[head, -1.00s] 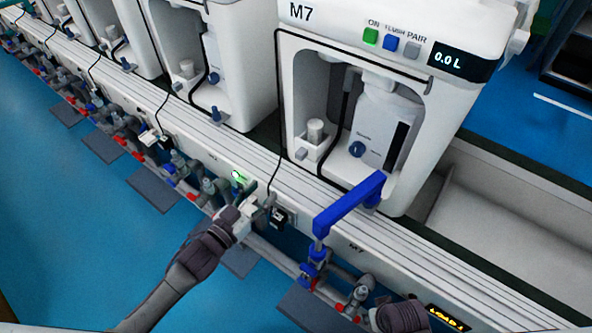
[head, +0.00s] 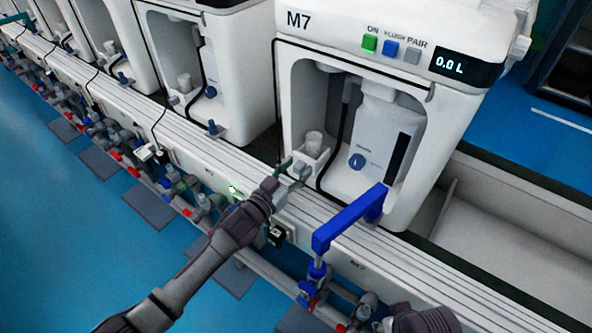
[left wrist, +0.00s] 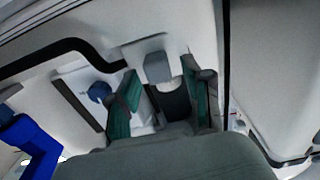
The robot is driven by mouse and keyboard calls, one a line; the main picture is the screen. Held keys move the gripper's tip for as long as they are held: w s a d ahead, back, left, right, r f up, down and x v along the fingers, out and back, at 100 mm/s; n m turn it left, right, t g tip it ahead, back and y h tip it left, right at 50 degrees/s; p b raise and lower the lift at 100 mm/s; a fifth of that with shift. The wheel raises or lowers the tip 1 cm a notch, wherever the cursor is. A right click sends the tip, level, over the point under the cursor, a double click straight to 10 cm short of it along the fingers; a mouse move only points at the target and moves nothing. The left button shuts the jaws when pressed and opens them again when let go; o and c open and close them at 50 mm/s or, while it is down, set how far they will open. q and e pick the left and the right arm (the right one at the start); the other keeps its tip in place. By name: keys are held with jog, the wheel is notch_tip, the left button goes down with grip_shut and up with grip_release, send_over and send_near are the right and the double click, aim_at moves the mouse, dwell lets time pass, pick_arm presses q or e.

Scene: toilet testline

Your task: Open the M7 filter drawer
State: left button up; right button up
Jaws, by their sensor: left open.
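The M7 machine (head: 300,20) is white, with an open bay in its front. At the bay's left is a small white drawer-like block (head: 313,160) with a cup on it and a grey knob, likely the filter drawer. My left gripper (head: 287,170) is just in front of this block. In the left wrist view my left gripper (left wrist: 162,95) is open, with green-padded fingers. The grey knob (left wrist: 158,67) shows beyond and between them; I cannot tell whether they touch it. Part of my right arm shows at the bottom edge; its gripper is out of sight.
A blue angled handle (head: 345,220) sticks out at the bay's lower right, and it also shows in the left wrist view (left wrist: 30,145). A white bottle (head: 378,140) stands in the bay. Pipes and valves run below the white rail (head: 420,270).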

pick_arm(q)
jog(key=shift+w+d, duration=0.1)
jog(key=shift+w, duration=0.05)
pick_arm(e)
jog(key=shift+r, duration=0.15)
pick_arm(q)
jog(key=shift+c, duration=0.2)
grip_shut()
jog(key=p+v, duration=0.2)
jog(key=v, duration=0.2)
jog(key=shift+r+p, duration=0.1)
jog(key=shift+p, duration=0.3)
jog(key=p+v, duration=0.2)
jog(key=v, duration=0.3)
pick_arm(e)
jog(key=s+f, duration=0.1)
jog(key=f, duration=0.7)
jog(key=s+f+g, duration=0.1)
jog(key=s+f, duration=0.1)
jog(key=f, duration=0.6)
jog(key=shift+s+d+f, duration=0.15)
jog(key=shift+s+f, duration=0.15)
jog(key=shift+f, duration=0.1)
